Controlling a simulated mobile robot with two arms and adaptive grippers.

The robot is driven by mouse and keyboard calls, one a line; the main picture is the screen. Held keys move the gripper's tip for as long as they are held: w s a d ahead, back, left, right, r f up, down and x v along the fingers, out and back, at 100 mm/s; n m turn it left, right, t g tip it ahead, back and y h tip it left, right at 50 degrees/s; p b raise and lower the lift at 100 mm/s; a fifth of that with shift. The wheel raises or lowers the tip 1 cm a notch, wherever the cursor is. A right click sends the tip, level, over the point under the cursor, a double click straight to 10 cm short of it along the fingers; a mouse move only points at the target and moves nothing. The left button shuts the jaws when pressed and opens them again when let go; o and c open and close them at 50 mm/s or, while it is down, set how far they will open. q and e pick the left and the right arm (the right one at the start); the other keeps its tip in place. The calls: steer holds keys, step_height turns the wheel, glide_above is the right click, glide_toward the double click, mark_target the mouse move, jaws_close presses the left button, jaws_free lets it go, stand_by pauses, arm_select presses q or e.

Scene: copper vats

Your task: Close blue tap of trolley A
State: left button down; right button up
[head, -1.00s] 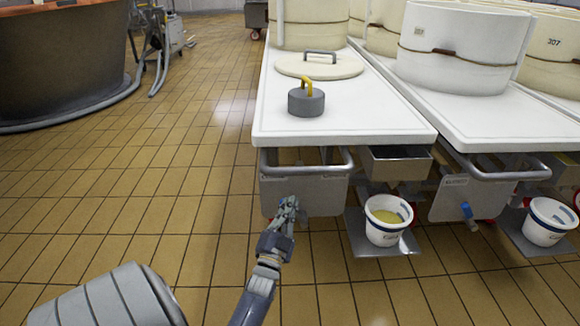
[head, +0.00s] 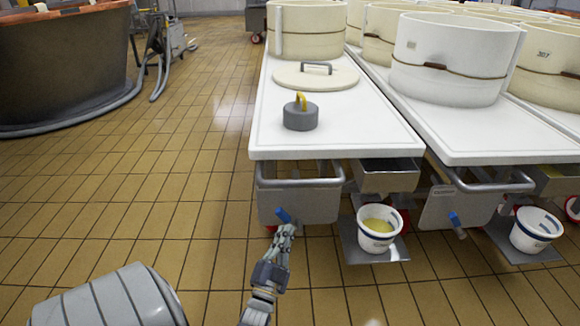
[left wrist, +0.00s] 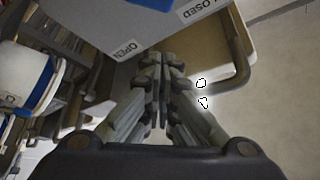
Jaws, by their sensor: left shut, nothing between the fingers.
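The blue tap (head: 283,215) sits low on the front steel panel (head: 305,202) of the nearest left trolley (head: 330,140). No letter is readable on this trolley. My left gripper (head: 286,230) is shut and empty, just below the tap's blue handle; I cannot tell if they touch. In the left wrist view, the shut fingers (left wrist: 163,62) point at a grey panel (left wrist: 175,38) with "OPEN" and "CLOSED" labels. A piece of blue (left wrist: 152,4) shows at the top edge there. My right gripper is not in view.
A white bucket with yellow liquid (head: 378,226) stands on a low shelf right of the tap. A second trolley (head: 490,135) with its own blue tap (head: 457,222) stands at the right. A copper vat (head: 60,70) is at the far left. The tiled floor between is clear.

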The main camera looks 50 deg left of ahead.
arm_select(q)
steer(key=shift+v, duration=1.15)
